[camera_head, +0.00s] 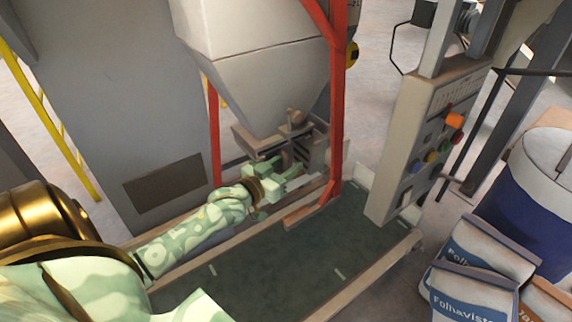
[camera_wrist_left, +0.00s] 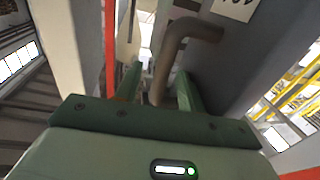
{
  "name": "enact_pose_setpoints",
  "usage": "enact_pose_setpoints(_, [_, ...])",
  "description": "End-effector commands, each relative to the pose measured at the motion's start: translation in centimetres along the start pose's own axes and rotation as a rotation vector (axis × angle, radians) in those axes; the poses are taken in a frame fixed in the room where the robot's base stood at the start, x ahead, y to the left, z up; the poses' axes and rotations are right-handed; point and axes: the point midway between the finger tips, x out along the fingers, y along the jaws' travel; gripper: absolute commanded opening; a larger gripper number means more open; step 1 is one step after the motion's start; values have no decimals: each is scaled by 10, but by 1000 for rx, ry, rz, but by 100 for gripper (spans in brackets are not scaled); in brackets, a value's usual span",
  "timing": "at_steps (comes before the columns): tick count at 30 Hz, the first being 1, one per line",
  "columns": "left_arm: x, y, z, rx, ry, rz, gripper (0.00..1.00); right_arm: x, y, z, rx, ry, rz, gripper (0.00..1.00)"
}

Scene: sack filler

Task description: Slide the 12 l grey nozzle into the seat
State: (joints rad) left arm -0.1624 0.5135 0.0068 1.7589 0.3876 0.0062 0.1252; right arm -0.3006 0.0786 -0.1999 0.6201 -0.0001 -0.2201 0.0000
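My left gripper (camera_head: 282,178) reaches in from the left, below the grey hopper. In the left wrist view its two green fingers (camera_wrist_left: 158,90) stand apart. A bent grey-brown pipe (camera_wrist_left: 185,40) shows beyond and between them, with space on both sides; I cannot tell whether it is the 12 l grey nozzle. Under the hopper outlet is a grey-brown fitting (camera_head: 297,117) beside a slotted metal bracket (camera_head: 316,150). I cannot make out clearly which part is the seat. My right gripper does not show.
The hopper (camera_head: 255,60) hangs above the gripper, with a red post (camera_head: 338,100) close to its right. A control box (camera_head: 425,140) with coloured buttons stands further right. Labelled sacks (camera_head: 480,275) and a blue-and-white drum (camera_head: 530,200) are at the lower right. The dark green platform (camera_head: 300,265) is largely clear.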

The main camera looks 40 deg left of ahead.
Motion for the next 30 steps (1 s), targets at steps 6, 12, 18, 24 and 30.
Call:
enact_pose_setpoints(6, [-5, 0, 2, -1, -5, 0, 39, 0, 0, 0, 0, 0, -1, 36])
enact_pose_setpoints(12, [-42, 0, 3, -1, -8, 0, 39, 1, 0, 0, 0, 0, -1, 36])
enact_pose_setpoints(18, [-99, 0, 3, -1, -8, 0, 39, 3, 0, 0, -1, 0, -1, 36])
enact_pose_setpoints(24, [-142, 0, 2, 0, -4, 0, 39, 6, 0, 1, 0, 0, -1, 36])
enact_pose_setpoints(30, [-162, 0, 1, 1, -1, 0, 39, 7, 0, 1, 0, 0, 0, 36])
